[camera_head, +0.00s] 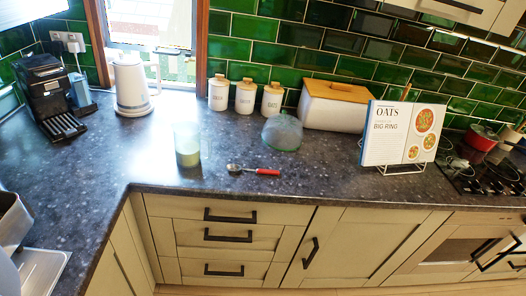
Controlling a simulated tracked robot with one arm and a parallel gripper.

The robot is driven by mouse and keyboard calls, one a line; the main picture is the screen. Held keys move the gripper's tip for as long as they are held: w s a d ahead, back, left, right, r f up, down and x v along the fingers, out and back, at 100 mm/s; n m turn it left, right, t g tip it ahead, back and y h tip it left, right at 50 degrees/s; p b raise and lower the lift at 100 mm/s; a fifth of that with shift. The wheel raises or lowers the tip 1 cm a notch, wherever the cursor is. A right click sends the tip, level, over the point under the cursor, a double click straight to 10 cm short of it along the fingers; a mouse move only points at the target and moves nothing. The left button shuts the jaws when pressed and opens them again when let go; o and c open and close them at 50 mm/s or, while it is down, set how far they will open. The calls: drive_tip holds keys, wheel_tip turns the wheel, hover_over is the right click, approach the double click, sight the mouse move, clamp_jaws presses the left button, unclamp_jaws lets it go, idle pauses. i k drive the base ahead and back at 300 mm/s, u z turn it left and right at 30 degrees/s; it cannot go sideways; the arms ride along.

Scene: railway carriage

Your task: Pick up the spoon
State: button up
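The spoon (266,171) lies flat on the dark speckled countertop (330,180), near its front edge above the drawers. Its metal bowl points left and its red handle points right. A glass with pale green contents (188,152) stands just left of the spoon. A clear greenish dome (282,132) sits behind it. Nothing covers the spoon. I cannot make out my gripper in this view.
A white kettle (132,85), coffee machine (47,95), lidded canisters (245,97), bread bin (335,105) and cookbook on a stand (400,133) line the back. A hob with a red pot (481,137) is at right. Counter right of the spoon is clear.

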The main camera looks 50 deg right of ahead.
sight(232, 168)
drive_tip(key=z, duration=0.5)
drive_tip(key=i, duration=1.05)
drive_tip(key=z, duration=1.05)
drive_tip(key=i, duration=0.35)
drive_tip(key=z, duration=0.2)
drive_tip(key=k, duration=0.9)
drive_tip(key=z, duration=0.2)
drive_tip(key=i, duration=0.95)
drive_tip(key=u, duration=0.1)
